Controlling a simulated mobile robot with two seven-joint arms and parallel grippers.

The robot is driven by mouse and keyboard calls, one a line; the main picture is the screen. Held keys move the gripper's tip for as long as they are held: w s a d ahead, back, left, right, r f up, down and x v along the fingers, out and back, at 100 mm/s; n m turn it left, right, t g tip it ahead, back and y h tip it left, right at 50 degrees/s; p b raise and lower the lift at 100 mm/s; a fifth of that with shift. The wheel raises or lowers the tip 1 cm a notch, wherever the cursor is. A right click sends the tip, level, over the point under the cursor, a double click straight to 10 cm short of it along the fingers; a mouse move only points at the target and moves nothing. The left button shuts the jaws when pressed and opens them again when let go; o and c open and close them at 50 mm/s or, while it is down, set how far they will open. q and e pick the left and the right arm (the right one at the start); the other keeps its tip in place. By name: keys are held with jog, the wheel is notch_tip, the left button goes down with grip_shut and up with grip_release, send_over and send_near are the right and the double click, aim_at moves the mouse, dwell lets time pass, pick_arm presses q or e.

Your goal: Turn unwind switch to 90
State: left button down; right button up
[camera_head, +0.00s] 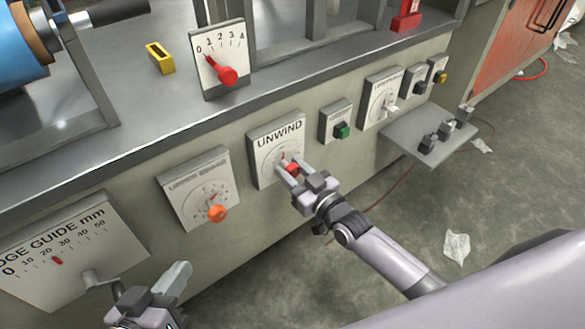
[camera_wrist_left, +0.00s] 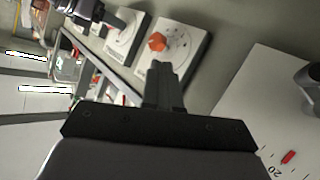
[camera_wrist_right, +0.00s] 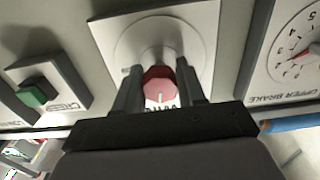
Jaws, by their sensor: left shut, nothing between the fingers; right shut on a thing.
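The unwind switch is a red knob (camera_head: 291,168) on a white square panel labelled UNWIND (camera_head: 268,148) on the machine's front face. In the right wrist view the red knob (camera_wrist_right: 160,86) sits between both fingers, with a pale mark on its face. My right gripper (camera_head: 288,172) is shut on this knob. The fingers and knob hide part of the panel's dial, so I cannot read its setting. My left gripper (camera_head: 150,290) is shut and empty, low at the front left near the edge guide panel. Its closed fingers (camera_wrist_left: 160,82) show in the left wrist view.
The upper brake panel with an orange knob (camera_head: 217,213) is left of the unwind panel. A green button (camera_head: 342,132) and another dial panel (camera_head: 383,98) are to its right. The edge guide panel (camera_head: 70,235) is far left. A grey shelf (camera_head: 425,150) juts out right.

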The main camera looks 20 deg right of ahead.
jog(key=m, duration=0.2)
jog(key=shift+m+p, duration=0.35)
jog(key=shift+m, duration=0.05)
jog(key=m, duration=0.2)
jog(key=shift+m, duration=0.4)
jog(key=m, duration=0.2)
jog(key=shift+a+m, duration=0.1)
jog(key=shift+m, duration=0.3)
jog(key=m, duration=0.6)
jog(key=shift+b, duration=0.3)
pick_arm(q)
jog(key=shift+s+f, duration=0.1)
jog(key=shift+f, duration=0.1)
pick_arm(e)
jog(key=shift+m, duration=0.6)
jog(key=shift+s, duration=0.1)
jog(key=o, duration=1.1)
jog(key=shift+c, duration=0.2)
